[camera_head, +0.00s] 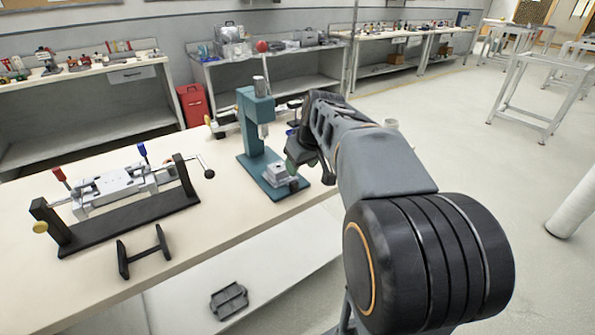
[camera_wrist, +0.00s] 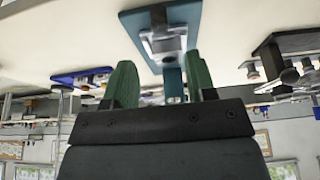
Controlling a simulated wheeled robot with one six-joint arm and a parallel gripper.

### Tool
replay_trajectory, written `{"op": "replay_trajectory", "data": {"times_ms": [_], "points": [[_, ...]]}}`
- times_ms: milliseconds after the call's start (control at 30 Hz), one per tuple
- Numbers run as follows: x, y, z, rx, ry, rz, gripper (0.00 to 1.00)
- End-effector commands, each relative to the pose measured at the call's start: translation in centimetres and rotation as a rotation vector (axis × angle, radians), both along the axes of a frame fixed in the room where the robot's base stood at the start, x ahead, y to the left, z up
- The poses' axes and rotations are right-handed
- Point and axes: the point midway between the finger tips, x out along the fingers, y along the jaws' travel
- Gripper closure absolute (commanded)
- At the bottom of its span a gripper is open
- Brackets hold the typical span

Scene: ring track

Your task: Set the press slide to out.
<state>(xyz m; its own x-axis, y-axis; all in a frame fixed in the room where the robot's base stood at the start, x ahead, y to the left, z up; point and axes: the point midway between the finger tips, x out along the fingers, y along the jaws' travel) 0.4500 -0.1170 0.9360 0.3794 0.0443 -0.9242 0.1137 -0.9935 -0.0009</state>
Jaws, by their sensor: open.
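The teal press (camera_head: 247,115) stands on the table with its base plate (camera_head: 256,182) flat. A silver block on the press slide (camera_head: 278,173) sits low on the base, below and slightly in front of the ram (camera_head: 264,130). A small dark knob (camera_head: 294,186) shows at its near end. I cannot tell whether the slide is in or out. My gripper (camera_head: 298,158) is open and empty, just right of the block and close to it. In the wrist view, its green fingers (camera_wrist: 160,63) are spread, with the silver block (camera_wrist: 166,44) between and beyond them.
Left of the press stands a dark fixture (camera_head: 130,218) with a silver vise, red and blue levers and a crank. A small black stand (camera_head: 144,251) lies nearer. A grey part (camera_head: 229,301) lies on a lower surface. Other items stand behind the press.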

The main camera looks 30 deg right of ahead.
Motion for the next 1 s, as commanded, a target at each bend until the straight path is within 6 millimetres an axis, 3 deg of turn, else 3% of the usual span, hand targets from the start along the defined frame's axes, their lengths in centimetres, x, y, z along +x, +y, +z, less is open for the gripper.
{"op": "replay_trajectory", "data": {"times_ms": [100, 333, 1000], "points": [[-0.7, -0.1, 2.0, -0.001, -0.002, -0.002, 0.49], [-1.5, -0.2, 3.6, -0.001, 0.000, 0.000, 0.49], [-1.6, -0.2, 3.8, 0.002, 0.000, -0.009, 0.49]]}}
